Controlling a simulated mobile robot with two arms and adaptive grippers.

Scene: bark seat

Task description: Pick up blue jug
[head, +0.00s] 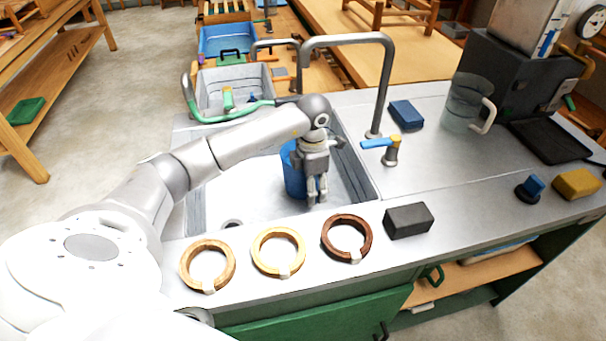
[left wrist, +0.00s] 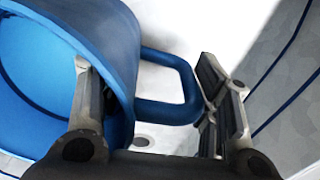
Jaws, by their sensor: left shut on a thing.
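The blue jug (head: 293,175) stands in the sink, partly hidden behind my left gripper (head: 317,192). In the left wrist view the blue jug (left wrist: 112,35) is at the left, with its open mouth and a squared handle (left wrist: 188,80). My left gripper (left wrist: 145,65) is shut on the jug. One finger is at the jug's rim and wall, and the other is against the outer side of the handle. The jug looks upright and low in the basin; I cannot tell whether its base touches the bottom. My right gripper is not in view.
A tall faucet (head: 385,80) and a blue-handled tap (head: 385,146) stand right of the sink. Three wooden rings, including a dark one (head: 347,238), and a dark block (head: 408,220) line the front edge. A clear jug (head: 464,103) stands at the back right.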

